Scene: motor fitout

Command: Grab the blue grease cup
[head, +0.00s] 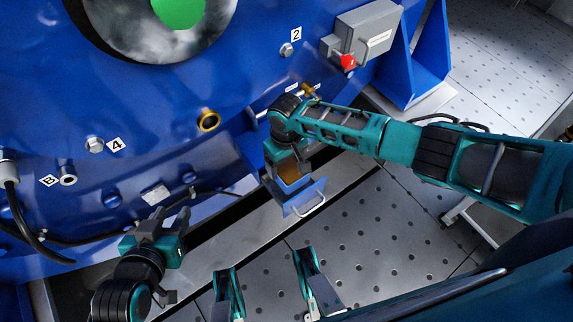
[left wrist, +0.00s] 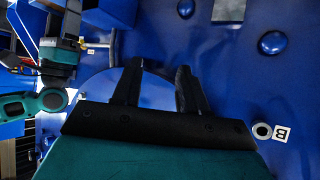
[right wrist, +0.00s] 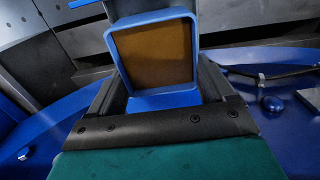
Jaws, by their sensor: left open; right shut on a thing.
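The blue grease cup (head: 304,200) is a square blue box with brown-orange content and a light bail handle at one side. It hangs below my right gripper (head: 290,165), in front of the blue machine. In the right wrist view the cup (right wrist: 152,99) sits between the two dark fingers, its brown inside facing the camera. My right gripper is shut on it. My left gripper (head: 176,219) is at the lower left, near the machine's lower edge. Its fingers are apart and empty, as the left wrist view also shows (left wrist: 158,80).
The blue machine (head: 130,100) fills the upper left, with numbered ports, a brass fitting (head: 208,120) and black cables. A grey box with a red knob (head: 348,62) is on its right side. The perforated floor (head: 375,230) is clear in front of the machine.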

